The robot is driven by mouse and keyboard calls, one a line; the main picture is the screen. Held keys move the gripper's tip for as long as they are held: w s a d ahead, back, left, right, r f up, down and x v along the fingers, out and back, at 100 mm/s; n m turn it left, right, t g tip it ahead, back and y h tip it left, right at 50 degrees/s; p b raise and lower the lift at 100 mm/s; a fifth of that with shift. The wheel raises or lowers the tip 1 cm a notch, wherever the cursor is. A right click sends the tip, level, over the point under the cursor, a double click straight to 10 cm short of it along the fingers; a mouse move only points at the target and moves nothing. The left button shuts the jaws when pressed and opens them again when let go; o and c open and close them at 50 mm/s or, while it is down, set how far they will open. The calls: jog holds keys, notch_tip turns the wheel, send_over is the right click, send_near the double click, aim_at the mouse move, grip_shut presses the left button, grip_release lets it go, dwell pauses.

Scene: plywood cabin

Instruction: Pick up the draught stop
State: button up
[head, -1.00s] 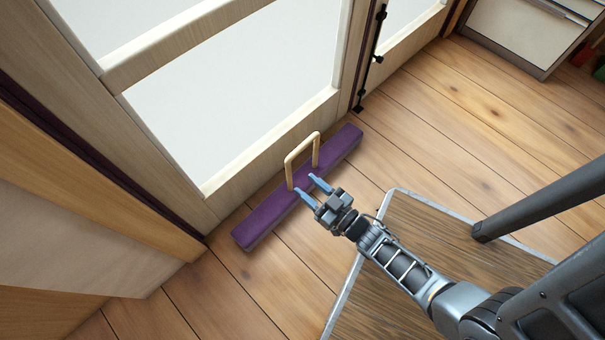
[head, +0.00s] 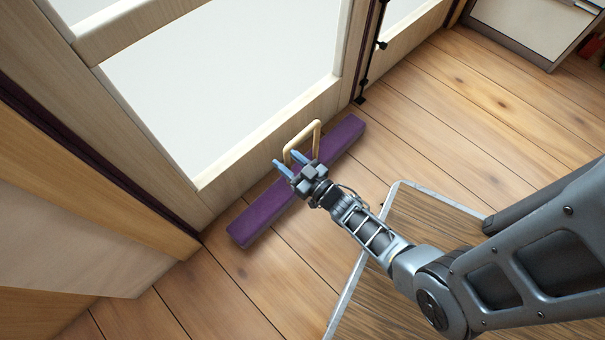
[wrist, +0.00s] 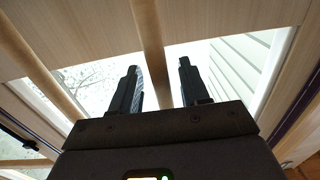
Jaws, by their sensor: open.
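The draught stop (head: 262,213) is a long purple block lying on the floor along the foot of the glazed door, with a pale wooden loop handle (head: 317,136) standing up from its middle. My gripper (head: 285,158) is open at the handle's left part, its two blue-tipped fingers reaching towards the door. In the wrist view, a pale wooden bar (wrist: 149,45) runs between the dark open fingers, apart from both. It looks like part of the handle; which part I cannot tell.
The glazed door (head: 225,90) rises close behind the block. A wooden wall (head: 70,195) stands at the left. A metal-edged wooden platform (head: 405,225) lies under my arm. A pale cabinet (head: 520,30) is at the top right. Plank floor between is clear.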

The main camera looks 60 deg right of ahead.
jog(key=shift+c, duration=0.3)
grip_shut()
dwell(1.1)
jog(key=shift+r, duration=0.1)
